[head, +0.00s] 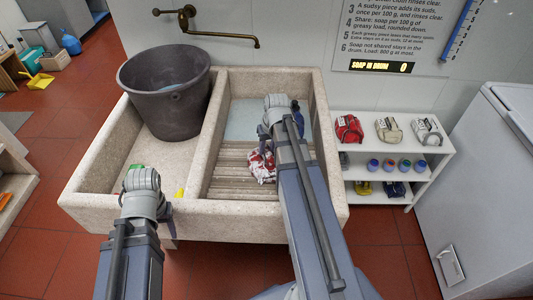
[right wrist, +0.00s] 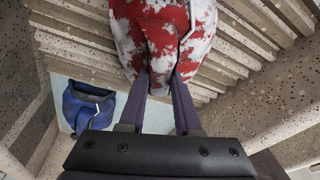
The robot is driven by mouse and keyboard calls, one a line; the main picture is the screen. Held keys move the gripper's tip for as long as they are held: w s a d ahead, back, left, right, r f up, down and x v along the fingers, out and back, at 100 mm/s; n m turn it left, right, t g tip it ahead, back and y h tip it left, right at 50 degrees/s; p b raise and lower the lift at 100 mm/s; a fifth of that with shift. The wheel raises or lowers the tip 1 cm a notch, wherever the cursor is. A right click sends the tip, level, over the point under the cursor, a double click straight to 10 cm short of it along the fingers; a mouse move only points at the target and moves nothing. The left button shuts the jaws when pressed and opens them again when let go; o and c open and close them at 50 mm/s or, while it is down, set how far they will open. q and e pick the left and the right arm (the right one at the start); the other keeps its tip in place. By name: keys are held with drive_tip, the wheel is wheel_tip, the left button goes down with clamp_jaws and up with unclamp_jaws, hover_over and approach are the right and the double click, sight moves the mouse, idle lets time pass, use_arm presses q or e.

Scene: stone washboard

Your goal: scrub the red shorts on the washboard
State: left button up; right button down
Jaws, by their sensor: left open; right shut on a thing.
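The red shorts (head: 262,167), bunched and covered in white patches that look like suds, are at the ridged stone washboard (head: 232,180) in the right basin. They also show in the right wrist view (right wrist: 165,35) against the ridges. My right gripper (right wrist: 162,78) is shut on their near edge; in the head view my right arm hides part of them. My left gripper (head: 142,180) is open over the front of the left basin, apart from the shorts; its fingertips are hard to make out.
A blue garment (right wrist: 85,105) lies in the water behind the washboard. A dark bucket (head: 168,95) stands in the left basin. Small green (head: 135,167) and yellow (head: 180,192) items are near my left gripper. A white shelf (head: 430,155) with bundles stands right.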

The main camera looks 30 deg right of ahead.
sight(265, 163)
drive_tip(key=shift+w+d+f+b, duration=0.2)
drive_tip(key=shift+w+d, duration=0.35)
drive_tip(key=shift+w, duration=0.3)
drive_tip(key=shift+w+d+f+b, duration=0.15)
drive_tip(key=shift+w+d, duration=0.35)
drive_tip(key=shift+w, duration=0.35)
drive_tip(key=shift+s+a+r+p, duration=0.1)
drive_tip(key=shift+s+a, duration=0.3)
drive_tip(key=shift+s, duration=0.25)
drive_tip(key=shift+s+a+r+p, duration=0.1)
drive_tip(key=shift+s+a, duration=0.35)
drive_tip(key=shift+s, duration=0.25)
drive_tip(key=shift+s+a+r+p, duration=0.1)
drive_tip(key=shift+s+a, duration=0.3)
drive_tip(key=shift+s, duration=0.25)
drive_tip(key=shift+s+a+r+p, duration=0.25)
drive_tip(key=shift+s+a, duration=0.25)
drive_tip(key=shift+s, duration=0.3)
drive_tip(key=shift+s+a+r+p, duration=0.2)
drive_tip(key=shift+s+a, duration=0.25)
drive_tip(key=shift+s, duration=0.35)
